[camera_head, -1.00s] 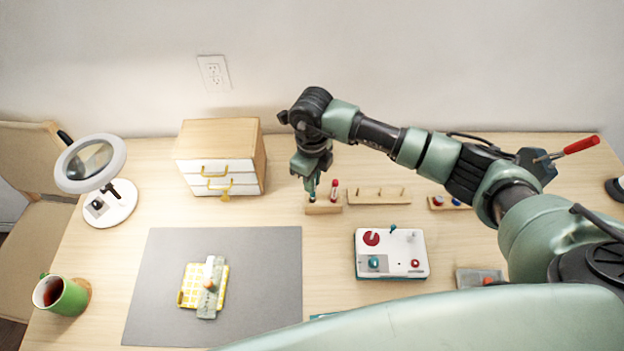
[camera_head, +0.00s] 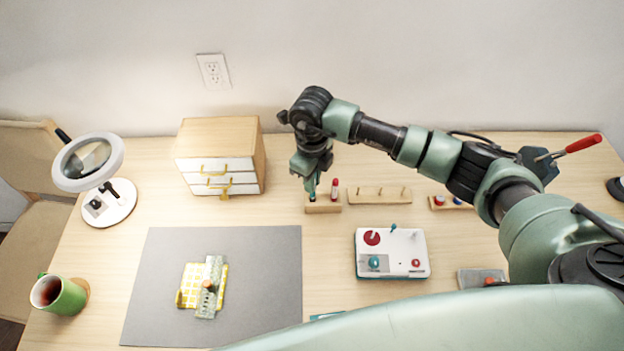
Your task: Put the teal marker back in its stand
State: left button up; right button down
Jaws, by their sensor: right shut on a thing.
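The marker stand (camera_head: 323,208) is a small wooden block towards the back middle of the table. A red marker (camera_head: 334,188) stands upright in its right part. My right gripper (camera_head: 312,186) points down over the left part of the stand, shut on the teal marker (camera_head: 312,196). The marker looks upright, with its lower end at the stand's left part. The gripper hides most of it, and I cannot tell how deep it sits. My left gripper is not in view.
A wooden peg rack (camera_head: 379,196) stands just right of the stand. A drawer cabinet (camera_head: 219,158) is to the left. A white box with knobs (camera_head: 391,254) and a grey mat (camera_head: 150,290) with yellow fabric lie in front. A magnifier lamp (camera_head: 110,205) and green mug (camera_head: 68,298) are far left.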

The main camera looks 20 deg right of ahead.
jog(key=shift+f+b, duration=0.45)
jog(key=shift+b, duration=0.25)
dwell(1.5)
jog(key=shift+f+b, duration=1.3)
jog(key=shift+b, duration=0.05)
dwell(2.0)
jog(key=c, duration=1.3)
grip_release()
jog(key=shift+c, duration=0.2)
jog(key=shift+r, duration=0.15)
notch_tip(320, 180, up, 6)
jog(key=shift+w+r+b, duration=0.1)
jog(key=shift+b, duration=0.65)
jog(key=shift+r, duration=0.7)
jog(key=shift+f, duration=0.1)
